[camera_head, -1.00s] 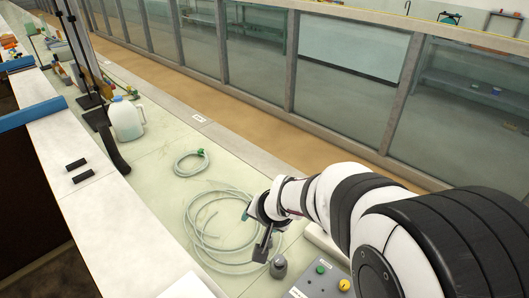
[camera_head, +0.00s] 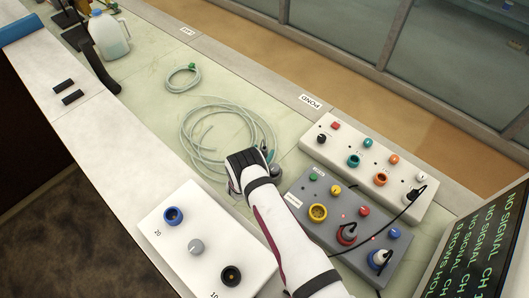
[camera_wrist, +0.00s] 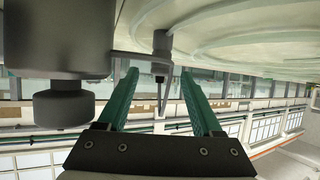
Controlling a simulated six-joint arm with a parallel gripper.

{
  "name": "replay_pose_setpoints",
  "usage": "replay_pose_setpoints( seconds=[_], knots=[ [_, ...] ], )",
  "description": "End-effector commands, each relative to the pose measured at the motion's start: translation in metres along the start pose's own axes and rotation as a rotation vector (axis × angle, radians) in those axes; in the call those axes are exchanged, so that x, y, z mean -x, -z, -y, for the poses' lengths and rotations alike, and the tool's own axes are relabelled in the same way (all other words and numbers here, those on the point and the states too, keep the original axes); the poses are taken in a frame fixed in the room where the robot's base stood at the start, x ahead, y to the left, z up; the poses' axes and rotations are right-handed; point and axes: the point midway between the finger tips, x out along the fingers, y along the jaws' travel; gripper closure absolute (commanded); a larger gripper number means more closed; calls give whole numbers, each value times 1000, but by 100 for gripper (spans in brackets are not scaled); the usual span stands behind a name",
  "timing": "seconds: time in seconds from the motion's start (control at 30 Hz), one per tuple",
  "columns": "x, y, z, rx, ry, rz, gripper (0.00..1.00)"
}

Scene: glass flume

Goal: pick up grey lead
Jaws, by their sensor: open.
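A small grey plug-like piece (camera_head: 275,172) stands on the pale green bench beside my arm's end, at the right edge of the hose coil. I cannot tell for sure that it is the grey lead. In the wrist view, a large grey cylinder with a narrower knob (camera_wrist: 63,108) is close at the left, outside my fingers. A smaller grey piece with a thin rod (camera_wrist: 162,45) shows farther off, between the finger lines. My gripper (camera_wrist: 160,78) has two green fingers, apart, with nothing held between them. In the head view, the wrist largely hides the fingertips.
A clear hose coil (camera_head: 205,135) lies on the bench behind my gripper. A white box with blue and black sockets (camera_head: 207,245) is at the front. A grey panel (camera_head: 325,222) and a white panel (camera_head: 365,150), with plugs and black cables, are at the right, near a screen (camera_head: 485,245).

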Motion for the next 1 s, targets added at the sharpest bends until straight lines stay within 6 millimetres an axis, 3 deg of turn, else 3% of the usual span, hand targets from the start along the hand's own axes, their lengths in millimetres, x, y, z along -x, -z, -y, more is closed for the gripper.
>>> replay_pose_setpoints(
  seconds=[0.3,0.6,1.0],
  knots=[
    [-51,-1,0,-1,1,1,33],
    [-59,0,0,2,2,1,33],
    [-59,1,0,1,2,1,100]
  ],
)
